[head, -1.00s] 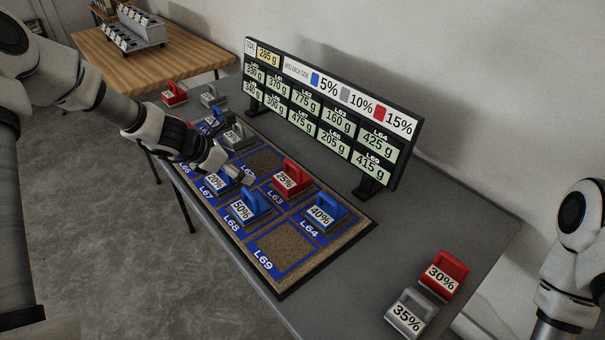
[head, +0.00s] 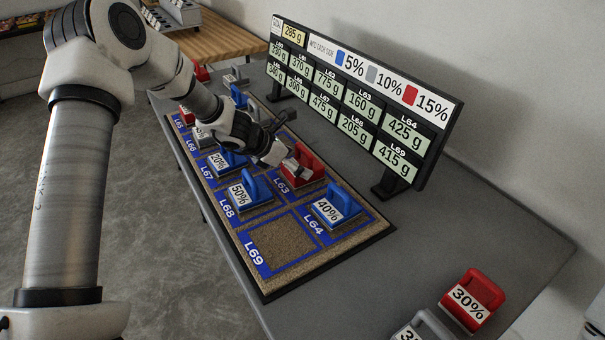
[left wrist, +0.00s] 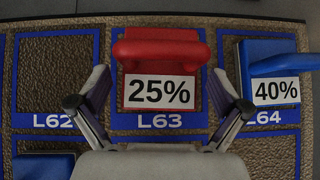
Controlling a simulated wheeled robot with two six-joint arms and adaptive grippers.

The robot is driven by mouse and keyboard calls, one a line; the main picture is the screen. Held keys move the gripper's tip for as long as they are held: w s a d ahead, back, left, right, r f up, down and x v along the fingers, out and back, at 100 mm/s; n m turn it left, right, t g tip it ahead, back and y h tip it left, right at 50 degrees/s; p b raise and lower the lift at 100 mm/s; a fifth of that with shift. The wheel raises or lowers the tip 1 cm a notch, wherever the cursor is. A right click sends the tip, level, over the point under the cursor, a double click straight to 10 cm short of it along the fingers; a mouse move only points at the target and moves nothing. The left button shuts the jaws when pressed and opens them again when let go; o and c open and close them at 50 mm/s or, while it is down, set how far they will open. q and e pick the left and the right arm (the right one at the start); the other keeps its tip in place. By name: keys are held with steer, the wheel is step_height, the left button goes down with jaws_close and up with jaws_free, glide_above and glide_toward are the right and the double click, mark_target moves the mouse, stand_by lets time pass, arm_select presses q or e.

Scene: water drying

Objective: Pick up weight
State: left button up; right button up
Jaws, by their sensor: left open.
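A red weight marked 25% (head: 306,164) sits on the L63 square of the mat (head: 273,284). In the left wrist view the red weight (left wrist: 160,55) lies ahead, between the two fingers. My left gripper (head: 285,140) is open and empty, its fingers spread to either side of the weight's label (left wrist: 160,92). I cannot tell whether the fingers touch it. In the head view the gripper partly covers the weight's left side. My right gripper is not in view.
Blue weights marked 40% (head: 335,206), 50% (head: 251,189) and 20% (head: 227,159) stand close by on the mat. A display board (head: 360,105) rises behind it. A red 30% weight (head: 472,299) stands at the right front. The L69 square is empty.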

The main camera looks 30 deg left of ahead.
arm_select(q)
steer(key=x, duration=0.2)
steer(key=shift+w+d+f, duration=0.15)
steer(key=shift+w+f, duration=0.05)
steer(key=shift+w, duration=0.05)
steer(key=shift+s+r, duration=0.1)
steer(key=shift+s, duration=0.05)
steer(key=c, duration=1.5)
steer(key=shift+c, duration=0.2)
steer(key=shift+r, duration=0.1)
